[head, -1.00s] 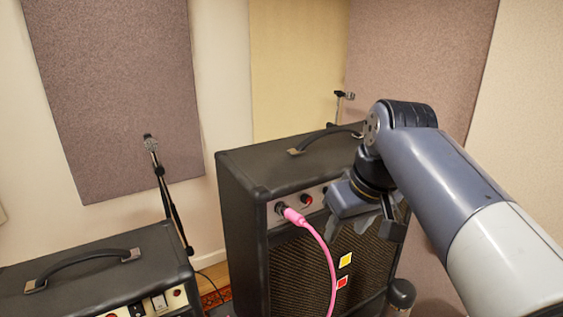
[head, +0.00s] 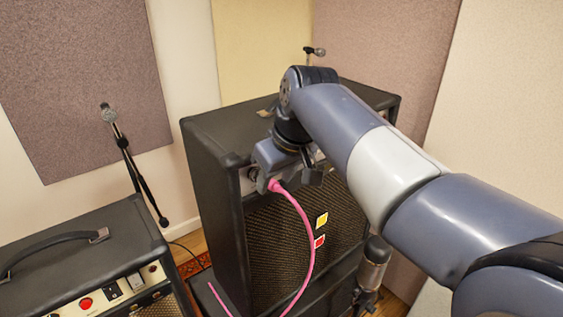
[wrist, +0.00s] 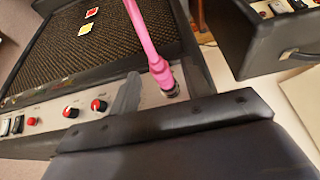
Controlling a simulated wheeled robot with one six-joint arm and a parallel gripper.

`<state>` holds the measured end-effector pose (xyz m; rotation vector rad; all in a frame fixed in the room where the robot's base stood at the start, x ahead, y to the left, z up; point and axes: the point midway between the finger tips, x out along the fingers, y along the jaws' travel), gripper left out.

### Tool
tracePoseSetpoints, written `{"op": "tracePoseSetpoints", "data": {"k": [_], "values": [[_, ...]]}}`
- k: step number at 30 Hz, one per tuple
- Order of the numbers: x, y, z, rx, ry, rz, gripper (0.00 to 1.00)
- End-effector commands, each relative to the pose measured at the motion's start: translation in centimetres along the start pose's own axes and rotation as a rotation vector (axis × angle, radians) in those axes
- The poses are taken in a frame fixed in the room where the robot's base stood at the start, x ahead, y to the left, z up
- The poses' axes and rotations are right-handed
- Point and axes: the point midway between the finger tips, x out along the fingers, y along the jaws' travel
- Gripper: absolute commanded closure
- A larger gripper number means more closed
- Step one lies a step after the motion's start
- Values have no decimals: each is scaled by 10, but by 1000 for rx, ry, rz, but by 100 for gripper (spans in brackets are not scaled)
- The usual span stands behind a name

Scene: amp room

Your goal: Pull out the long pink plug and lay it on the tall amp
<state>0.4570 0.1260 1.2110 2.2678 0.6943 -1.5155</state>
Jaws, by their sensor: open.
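The long pink plug (head: 275,186) sits in a socket on the front panel of the tall black amp (head: 212,185). Its pink cable (head: 307,235) arcs down in front of the grille. My gripper (head: 287,172) is open at the amp's upper front, right by the plug, and hides part of the panel. In the wrist view the plug (wrist: 162,72) shows between my two spread fingers (wrist: 160,88), with a dark metal end at the panel. I cannot tell whether a finger touches it. The tall amp's flat top is partly hidden by my arm.
A lower amp (head: 75,250) with a handle stands at the left front. A microphone on a stand (head: 125,150) is behind it. Red knobs (wrist: 98,105) and switches line the panel in the wrist view.

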Motion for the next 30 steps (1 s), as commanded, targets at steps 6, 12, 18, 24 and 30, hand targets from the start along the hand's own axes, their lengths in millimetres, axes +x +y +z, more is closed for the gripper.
{"op": "tracePoseSetpoints", "data": {"k": [6, 12, 18, 24, 30], "values": [[12, 0, 0, 0, 1, 1, 55], [12, 0, 0, 0, 1, 0, 55], [12, 0, 0, 0, 0, 0, 68], [12, 0, 0, 0, 0, 0, 84], [12, 0, 0, 0, 0, 0, 100]]}}
